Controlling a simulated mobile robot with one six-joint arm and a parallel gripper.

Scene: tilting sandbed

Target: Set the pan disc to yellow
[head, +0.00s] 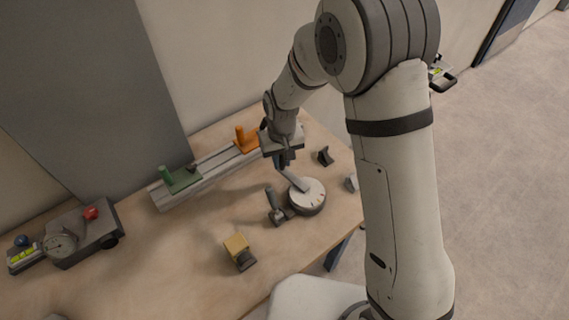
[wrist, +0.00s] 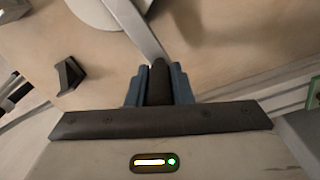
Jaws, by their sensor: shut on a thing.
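The pan disc (head: 309,199) is a white, dark-sided round dial on the wooden table, with small coloured marks near its rim, too small to read surely. A flat grey lever (head: 294,180) runs from the disc to my gripper (head: 285,162). In the wrist view, part of the disc (wrist: 96,12) shows at the top left and the lever (wrist: 138,30) comes down from it. My gripper (wrist: 158,82) is shut on the dark knob (wrist: 158,72) at the lever's outer end, between its blue fingers. Which mark the disc is set to cannot be told.
A dark upright lever (head: 272,203) stands close left of the disc. A rail (head: 214,172) with green (head: 180,180) and orange (head: 245,139) sliders lies behind. A yellow-topped block (head: 238,247) stands in front, and a dark wedge (head: 325,156) behind right. A grey gauge box (head: 88,238) is far left.

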